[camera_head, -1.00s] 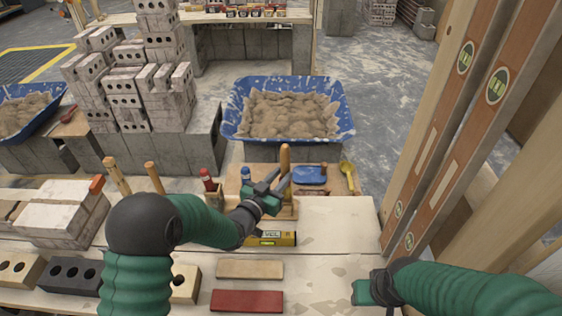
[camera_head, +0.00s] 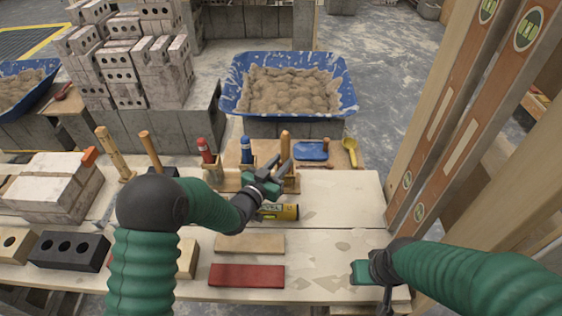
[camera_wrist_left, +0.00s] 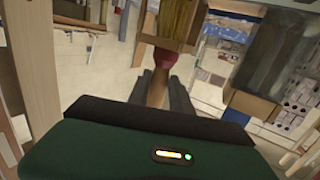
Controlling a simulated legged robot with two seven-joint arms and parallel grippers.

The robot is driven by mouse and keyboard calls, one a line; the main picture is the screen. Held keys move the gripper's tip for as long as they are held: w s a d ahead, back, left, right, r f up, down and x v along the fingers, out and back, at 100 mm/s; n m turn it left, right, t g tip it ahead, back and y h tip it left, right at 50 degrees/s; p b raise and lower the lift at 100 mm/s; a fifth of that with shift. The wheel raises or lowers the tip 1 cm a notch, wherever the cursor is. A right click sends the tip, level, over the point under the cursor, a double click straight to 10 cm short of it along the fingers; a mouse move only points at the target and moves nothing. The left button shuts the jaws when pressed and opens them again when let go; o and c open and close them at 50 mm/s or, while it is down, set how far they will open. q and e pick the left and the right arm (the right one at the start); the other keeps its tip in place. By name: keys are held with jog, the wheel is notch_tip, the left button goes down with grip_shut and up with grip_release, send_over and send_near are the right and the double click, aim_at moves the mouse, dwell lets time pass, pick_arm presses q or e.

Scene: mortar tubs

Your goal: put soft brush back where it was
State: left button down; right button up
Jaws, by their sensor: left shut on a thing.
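My left gripper (camera_head: 277,170) is shut on the wooden handle (camera_head: 285,142) of the soft brush, over the far edge of the bench. In the left wrist view the brush handle (camera_wrist_left: 157,90) runs out from between the dark fingers to a red collar, a wooden block and yellow bristles (camera_wrist_left: 187,18). In the head view the gripper hides much of the brush. A wooden holder (camera_head: 291,184) shows just behind the fingers; I cannot tell whether the brush touches it. My right gripper (camera_head: 372,274) hangs low at the bench's front right, its jaws unclear.
Red-topped (camera_head: 205,149) and blue-topped (camera_head: 246,149) tools stand left of the brush. A blue float (camera_head: 311,151) and yellow scoop (camera_head: 350,150) lie to the right. A yellow level (camera_head: 284,212) lies below my left gripper. A mortar tub (camera_head: 238,99) stands behind.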

pick_arm(q)
jog(key=shift+f+b, duration=0.3)
jog(key=shift+f, duration=0.15)
pick_arm(e)
jog(key=shift+f, duration=0.45)
pick_arm(q)
jog(key=c, duration=1.1)
grip_release()
jog(key=shift+s, duration=0.1)
pick_arm(e)
jog(key=shift+r, duration=0.1)
